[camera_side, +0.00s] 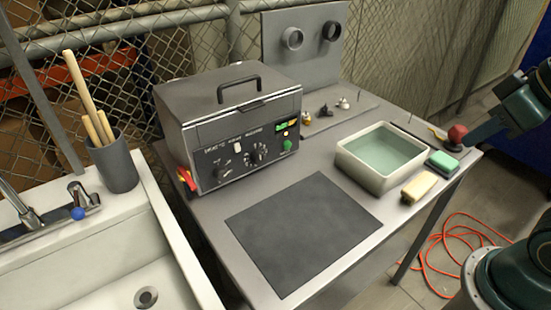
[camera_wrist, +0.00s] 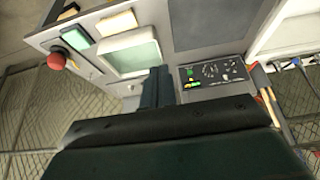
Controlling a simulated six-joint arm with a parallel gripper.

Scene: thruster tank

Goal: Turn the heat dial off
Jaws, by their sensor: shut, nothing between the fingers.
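The heat unit is a grey metal box (camera_side: 228,110) with a black top handle, on the left half of the table. The panel (camera_wrist: 213,72) appears upside down in the wrist view. My gripper (camera_wrist: 159,72) is shut and empty, apart from the panel. In the side view, its narrow fingers (camera_side: 480,132) are at the far right.
A white basin of liquid (camera_side: 384,160), a yellow block (camera_side: 419,187), a green sponge (camera_side: 442,161) and a red knob (camera_side: 457,133) stand on the right. A dark mat (camera_side: 303,230) lies clear before the box. A sink (camera_side: 100,255) adjoins left. Small fittings (camera_side: 325,110) stand behind.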

